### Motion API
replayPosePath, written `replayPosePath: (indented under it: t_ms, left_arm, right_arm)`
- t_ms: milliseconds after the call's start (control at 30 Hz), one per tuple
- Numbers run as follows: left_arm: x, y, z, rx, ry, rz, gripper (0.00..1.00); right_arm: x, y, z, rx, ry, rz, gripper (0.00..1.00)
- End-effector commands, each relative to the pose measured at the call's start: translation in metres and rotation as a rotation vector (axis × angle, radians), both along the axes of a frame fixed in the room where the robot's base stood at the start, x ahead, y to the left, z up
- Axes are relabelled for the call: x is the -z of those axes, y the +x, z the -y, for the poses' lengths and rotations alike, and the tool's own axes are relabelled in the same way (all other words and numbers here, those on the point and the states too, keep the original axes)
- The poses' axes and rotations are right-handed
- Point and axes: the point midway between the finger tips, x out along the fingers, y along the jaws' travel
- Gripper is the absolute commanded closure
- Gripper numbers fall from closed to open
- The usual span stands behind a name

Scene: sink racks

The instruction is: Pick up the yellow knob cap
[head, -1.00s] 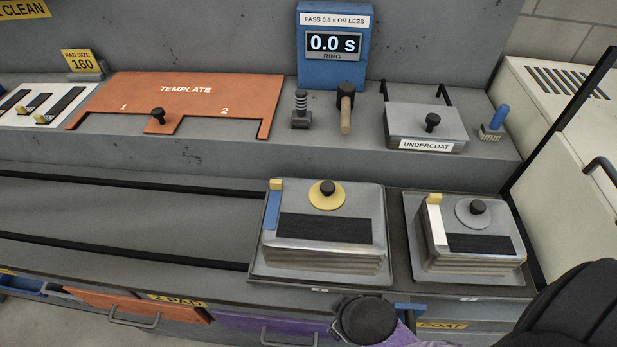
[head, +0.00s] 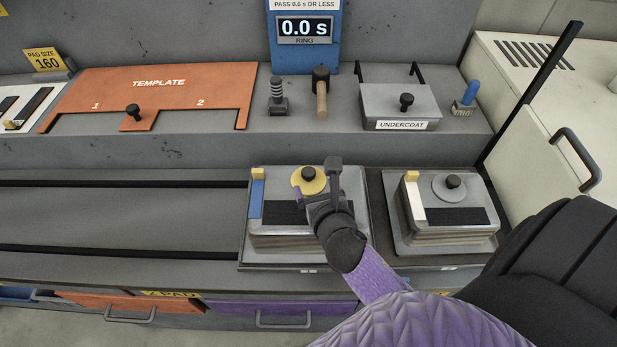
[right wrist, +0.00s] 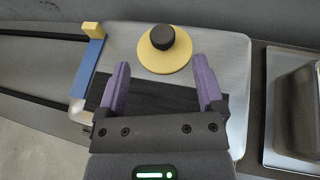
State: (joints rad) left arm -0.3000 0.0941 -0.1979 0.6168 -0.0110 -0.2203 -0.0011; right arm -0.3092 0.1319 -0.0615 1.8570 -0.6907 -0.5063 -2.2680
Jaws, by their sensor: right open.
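The yellow knob cap (head: 309,185) is a round yellow disc with a black knob, sitting on top of the left metal sink block (head: 273,238). It also shows in the right wrist view (right wrist: 165,60), just beyond the fingertips. My right gripper (head: 318,181) is over the left block, close to the cap, and partly covers its right side in the head view. In the right wrist view its two purple fingers (right wrist: 162,65) are apart with nothing between them, one toward each side of the cap. My left gripper is not in view.
A second block (head: 445,238) with a grey knob cap (head: 453,187) stands to the right. Behind, on a ledge, are an orange template (head: 190,90), a mallet (head: 321,95), an undercoat box (head: 400,105) and a brush (head: 466,98). The bench left of the blocks is clear.

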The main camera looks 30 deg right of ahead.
Motion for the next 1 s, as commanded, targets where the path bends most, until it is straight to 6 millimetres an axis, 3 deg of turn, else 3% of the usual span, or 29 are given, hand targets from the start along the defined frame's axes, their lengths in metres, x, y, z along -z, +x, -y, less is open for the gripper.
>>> replayPosePath:
  t_ms: [400, 633, 1000]
  left_arm:
    - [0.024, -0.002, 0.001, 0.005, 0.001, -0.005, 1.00]
    - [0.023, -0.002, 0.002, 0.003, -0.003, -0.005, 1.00]
    - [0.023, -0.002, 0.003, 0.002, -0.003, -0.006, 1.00]
  right_arm:
    - [0.032, 0.061, 0.020, 0.002, 0.008, 0.000, 0.13]
    - [0.032, 0.064, 0.021, 0.002, 0.008, -0.002, 0.13]
    - [0.032, 0.063, 0.021, 0.002, 0.008, -0.002, 0.89]
